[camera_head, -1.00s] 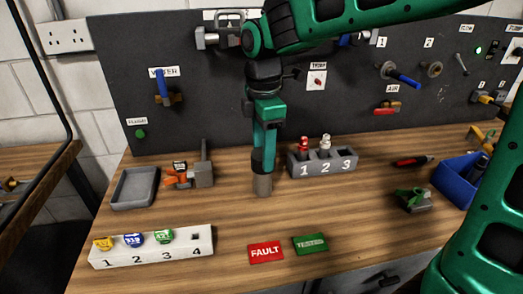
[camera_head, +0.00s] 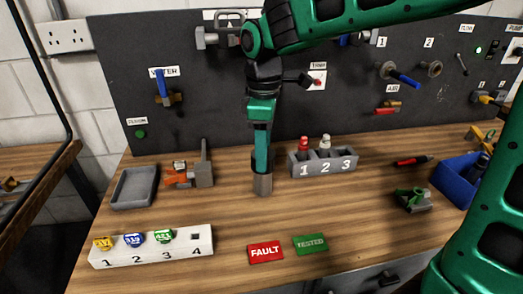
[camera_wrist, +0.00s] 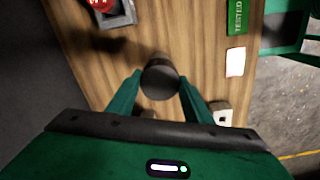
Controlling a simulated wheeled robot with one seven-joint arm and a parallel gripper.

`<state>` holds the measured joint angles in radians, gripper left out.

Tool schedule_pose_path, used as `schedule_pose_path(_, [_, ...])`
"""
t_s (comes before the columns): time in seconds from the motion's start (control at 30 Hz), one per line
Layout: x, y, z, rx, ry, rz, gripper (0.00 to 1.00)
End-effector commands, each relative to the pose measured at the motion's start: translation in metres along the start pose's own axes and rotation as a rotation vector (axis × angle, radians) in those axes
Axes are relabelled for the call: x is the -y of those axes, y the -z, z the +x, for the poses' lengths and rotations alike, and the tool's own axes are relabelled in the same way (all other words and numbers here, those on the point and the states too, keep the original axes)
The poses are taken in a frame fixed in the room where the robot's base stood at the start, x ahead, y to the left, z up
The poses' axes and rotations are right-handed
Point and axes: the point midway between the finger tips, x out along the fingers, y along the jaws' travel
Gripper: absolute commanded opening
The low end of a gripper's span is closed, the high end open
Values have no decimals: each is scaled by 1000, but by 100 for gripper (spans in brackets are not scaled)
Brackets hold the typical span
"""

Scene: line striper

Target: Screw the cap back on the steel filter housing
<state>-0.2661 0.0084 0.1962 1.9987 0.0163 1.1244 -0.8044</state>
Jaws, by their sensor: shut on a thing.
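The steel filter housing (camera_head: 263,186) stands upright on the bench, in the middle of the head view. My gripper (camera_head: 262,164) points straight down over it. In the wrist view, my gripper (camera_wrist: 160,80) is shut on a dark round cap (camera_wrist: 160,82), one finger on each side. The cap sits in line with the housing top and seems to touch it. Whether the threads are engaged cannot be seen.
A grey numbered holder (camera_head: 323,168) stands close behind right. A white numbered block (camera_head: 150,250) with tags is front left. The FAULT card (camera_head: 265,252) and TESTED card (camera_head: 310,243) lie in front. A grey tray (camera_head: 135,188) and an orange-and-grey vise (camera_head: 190,175) are left.

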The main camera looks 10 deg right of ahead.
Motion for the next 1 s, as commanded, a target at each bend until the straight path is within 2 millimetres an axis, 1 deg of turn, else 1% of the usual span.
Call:
schedule_pose_path(0.2, [0,0,0,0,0,237,15])
schedule_pose_path(0.3, [0,0,0,1,0,307,15])
schedule_pose_path(0.33, [0,0,0,0,0,303,53])
schedule_pose_path(0.4, [0,0,0,0,0,300,68])
schedule_pose_path(0.6, [0,0,0,0,0,298,68])
schedule_pose_path(0.63, [0,0,0,0,0,298,72])
schedule_pose_path(0.67, [0,0,0,0,0,297,80])
schedule_pose_path(1.0, [0,0,-1,0,-1,296,80])
